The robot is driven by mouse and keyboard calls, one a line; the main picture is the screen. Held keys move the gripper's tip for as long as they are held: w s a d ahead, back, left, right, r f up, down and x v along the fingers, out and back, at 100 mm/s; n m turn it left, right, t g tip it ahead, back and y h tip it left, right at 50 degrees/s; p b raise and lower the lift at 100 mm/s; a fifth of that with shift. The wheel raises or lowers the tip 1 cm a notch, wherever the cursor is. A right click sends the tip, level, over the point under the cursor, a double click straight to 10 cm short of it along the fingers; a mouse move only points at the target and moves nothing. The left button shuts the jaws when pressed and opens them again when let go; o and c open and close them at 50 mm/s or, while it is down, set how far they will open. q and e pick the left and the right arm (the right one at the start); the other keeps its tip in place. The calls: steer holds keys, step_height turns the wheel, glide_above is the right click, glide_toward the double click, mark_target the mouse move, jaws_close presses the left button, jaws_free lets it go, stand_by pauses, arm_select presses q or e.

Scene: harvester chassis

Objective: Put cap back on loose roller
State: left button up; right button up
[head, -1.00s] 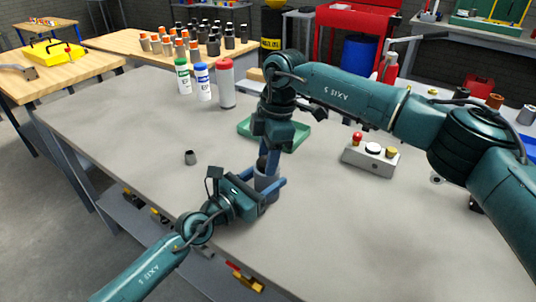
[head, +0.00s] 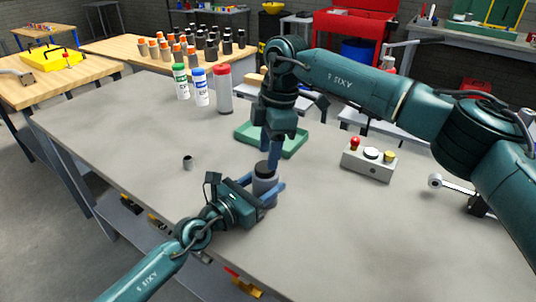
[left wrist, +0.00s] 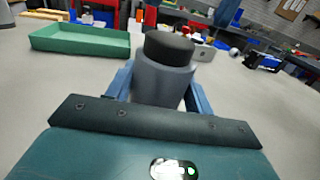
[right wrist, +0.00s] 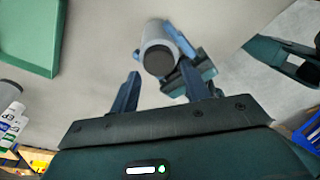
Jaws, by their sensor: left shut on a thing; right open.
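The loose roller is an upright grey cylinder (head: 265,186) near the table's front edge. A dark cap (left wrist: 169,47) sits on its top, and the left wrist view shows the roller's grey body (left wrist: 163,84) below it. I cannot tell whether the cap is fully seated. My left gripper (head: 267,196) is shut around the roller's body from the front left. My right gripper (right wrist: 160,74) is open and points down just above the cap. In the right wrist view the cap (right wrist: 159,61) lies beyond the fingertips, with nothing between the fingers.
A green tray (head: 245,138) lies behind my right gripper. A small dark cylinder (head: 187,162) stands on the left of the table. Green-, blue- and red-topped bottles (head: 224,92) stand at the back. A button box (head: 368,162) is at right. The table's left middle is mostly clear.

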steer(key=shift+r, duration=0.1)
steer(key=c, duration=0.7)
steer(key=shift+a+f, duration=0.15)
steer(key=shift+f, duration=0.75)
steer(key=shift+d+r, duration=0.15)
steer(key=shift+r, duration=0.85)
steer(key=shift+d+r, duration=0.15)
steer(key=shift+r, duration=0.85)
steer(key=o, duration=0.5)
steer(key=shift+o, duration=0.2)
steer(key=shift+w, duration=0.1)
